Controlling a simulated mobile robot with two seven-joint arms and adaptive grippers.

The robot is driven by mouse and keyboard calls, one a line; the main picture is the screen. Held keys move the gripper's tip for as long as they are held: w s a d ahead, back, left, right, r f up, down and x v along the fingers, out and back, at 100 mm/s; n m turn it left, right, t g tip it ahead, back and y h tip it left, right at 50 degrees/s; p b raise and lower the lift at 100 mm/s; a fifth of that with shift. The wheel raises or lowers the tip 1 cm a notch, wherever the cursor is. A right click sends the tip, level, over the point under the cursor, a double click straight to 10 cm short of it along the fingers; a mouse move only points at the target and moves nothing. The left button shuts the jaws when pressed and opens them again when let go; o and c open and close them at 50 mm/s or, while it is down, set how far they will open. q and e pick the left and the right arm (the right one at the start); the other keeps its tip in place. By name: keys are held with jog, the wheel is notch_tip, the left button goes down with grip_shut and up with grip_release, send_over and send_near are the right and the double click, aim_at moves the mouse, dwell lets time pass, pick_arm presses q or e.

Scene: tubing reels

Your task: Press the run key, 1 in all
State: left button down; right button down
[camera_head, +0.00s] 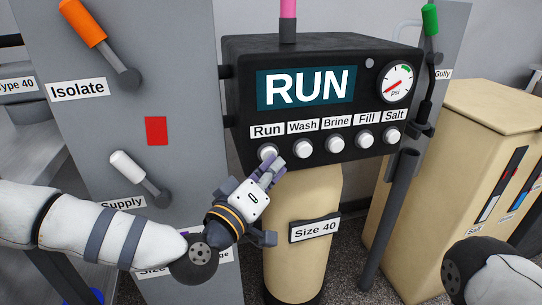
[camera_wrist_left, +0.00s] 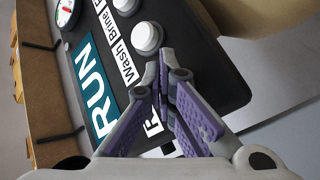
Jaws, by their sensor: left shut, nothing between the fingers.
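The run key (camera_head: 267,152) is a round white button under the "Run" label (camera_head: 267,131), at the left end of a row on a black control box (camera_head: 308,105). My left gripper (camera_head: 274,170) is shut and empty, its fingertips at the lower edge of the run key. I cannot tell whether they touch it. In the left wrist view the shut fingers (camera_wrist_left: 165,72) cover the place of the run key, and the wash key (camera_wrist_left: 147,38) shows beside them. The display (camera_head: 306,88) reads "RUN". My right gripper is out of view.
White keys for wash (camera_head: 303,147), brine (camera_head: 333,144), fill (camera_head: 363,140) and salt (camera_head: 391,135) continue to the right. A pressure gauge (camera_head: 396,82) sits above them. A grey panel with an orange lever (camera_head: 84,23) and a white lever (camera_head: 130,168) stands at left.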

pick_arm(q)
jog(key=shift+s, duration=0.6)
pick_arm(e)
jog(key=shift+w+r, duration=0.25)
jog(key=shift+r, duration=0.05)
pick_arm(q)
jog(key=shift+s+d, duration=0.1)
